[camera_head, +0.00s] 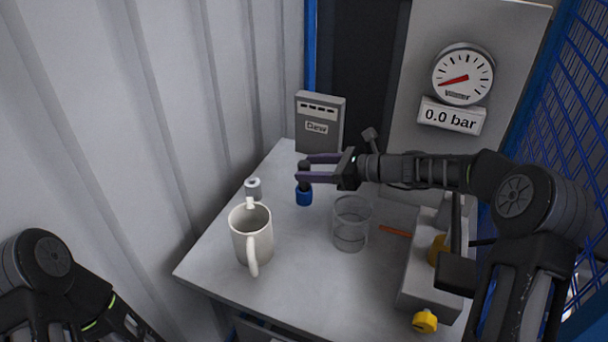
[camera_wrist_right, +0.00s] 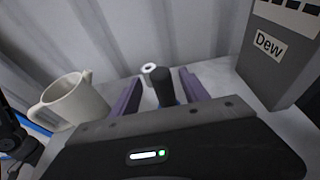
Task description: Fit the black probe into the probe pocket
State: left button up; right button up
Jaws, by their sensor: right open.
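The black probe (camera_head: 304,171) stands upright with its lower end in or on a small blue base (camera_head: 304,195) toward the back of the table. It also shows in the right wrist view as a black cylinder (camera_wrist_right: 160,84) with blue below. My right gripper (camera_head: 300,168) reaches in level from the right. Its purple fingers are open, one on each side of the black part, and I cannot tell if they touch it. They also straddle it in the right wrist view (camera_wrist_right: 159,88). Which part is the probe pocket I cannot tell. My left gripper is out of view.
A white mug (camera_head: 252,238) and a small grey cylinder (camera_head: 253,188) stand left. A clear glass (camera_head: 351,226) stands mid-table. The grey "Dew" box (camera_head: 320,122) is behind. A grey block (camera_head: 419,280) with yellow knobs sits right. A gauge (camera_head: 463,75) hangs above. The front table is bare.

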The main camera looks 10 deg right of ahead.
jog(key=p+x, duration=0.1)
jog(key=x, duration=0.4)
jog(key=shift+w, duration=0.15)
dwell(0.7)
grip_shut()
dwell(0.4)
